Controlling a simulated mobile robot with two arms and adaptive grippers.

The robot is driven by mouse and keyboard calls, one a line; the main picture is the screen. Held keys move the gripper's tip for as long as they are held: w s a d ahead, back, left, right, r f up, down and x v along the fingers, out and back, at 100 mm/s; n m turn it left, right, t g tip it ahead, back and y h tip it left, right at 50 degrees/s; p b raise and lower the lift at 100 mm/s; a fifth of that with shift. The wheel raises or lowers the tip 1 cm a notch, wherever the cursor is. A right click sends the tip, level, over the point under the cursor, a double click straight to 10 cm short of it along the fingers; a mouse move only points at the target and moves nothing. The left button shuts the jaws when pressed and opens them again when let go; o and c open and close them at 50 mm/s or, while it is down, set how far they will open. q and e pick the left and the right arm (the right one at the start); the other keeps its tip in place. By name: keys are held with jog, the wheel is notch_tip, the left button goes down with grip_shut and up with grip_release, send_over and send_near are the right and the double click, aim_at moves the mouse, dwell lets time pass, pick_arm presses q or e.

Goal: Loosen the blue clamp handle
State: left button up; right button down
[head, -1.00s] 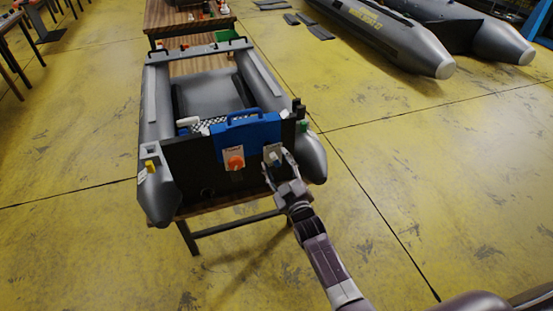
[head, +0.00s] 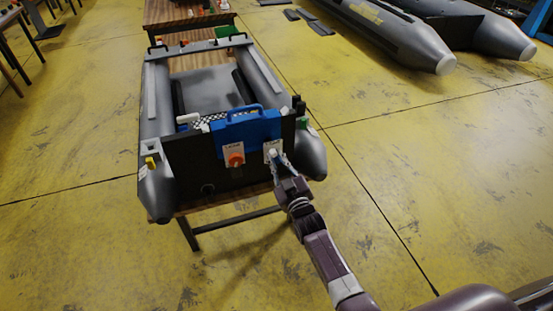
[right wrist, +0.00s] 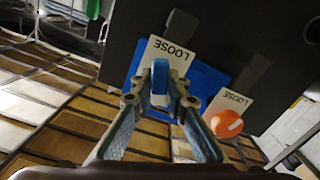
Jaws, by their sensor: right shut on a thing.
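The blue clamp handle (right wrist: 160,76) stands out from a white plate marked LOOSE (right wrist: 178,58) in the right wrist view. The plate is on the boat's dark transom board (head: 205,172). My right gripper (right wrist: 160,92) is shut on the blue clamp handle, with a fingertip on each side of it. In the head view my right gripper (head: 276,158) reaches the right-hand plate from below and mostly hides the handle. My left gripper is not in view.
An orange clamp handle (head: 236,159) sits on a second LOOSE plate (right wrist: 233,101) close by. A blue carrier with a grip (head: 247,130) hangs over the transom. The grey boat (head: 152,115) rests on a wooden table. Yellow floor (head: 400,190) is clear on the right.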

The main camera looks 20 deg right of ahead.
jog(key=n, duration=0.4)
jog(key=shift+f+n+b, duration=0.15)
jog(key=shift+n+b, duration=0.25)
jog(key=n, duration=0.2)
jog(key=shift+n, duration=0.3)
jog(key=n+b, duration=0.2)
jog(key=n, duration=0.1)
jog(key=shift+f, duration=0.1)
jog(key=n, duration=0.3)
jog(key=shift+b, duration=0.4)
jog(key=shift+r+n, duration=0.2)
jog(key=shift+n, duration=0.4)
